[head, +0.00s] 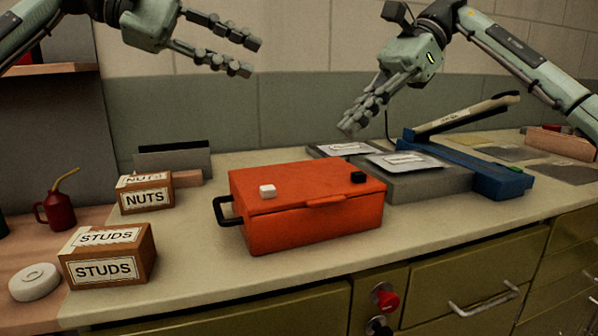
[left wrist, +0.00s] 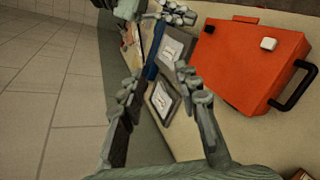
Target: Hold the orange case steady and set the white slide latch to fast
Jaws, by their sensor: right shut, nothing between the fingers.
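The orange case (head: 300,212) sits closed on the bench, with a black side handle at its left end; it also shows in the left wrist view (left wrist: 240,62). The white slide latch (head: 267,191) is on the left part of its lid, and it shows in the left wrist view (left wrist: 268,43). A black knob (head: 358,177) is at the lid's right. My left gripper (head: 250,57) is open and empty, above and behind the case. My right gripper (head: 350,124) is shut and empty, raised behind the case's right end. Any latch markings are too small to read.
Boxes marked NUTS (head: 147,200) and STUDS (head: 104,268) stand left of the case, with a red oil can (head: 58,210). A blue lever tool (head: 490,180) and grey plates (head: 425,183) lie to the right. The bench strip before the case is clear.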

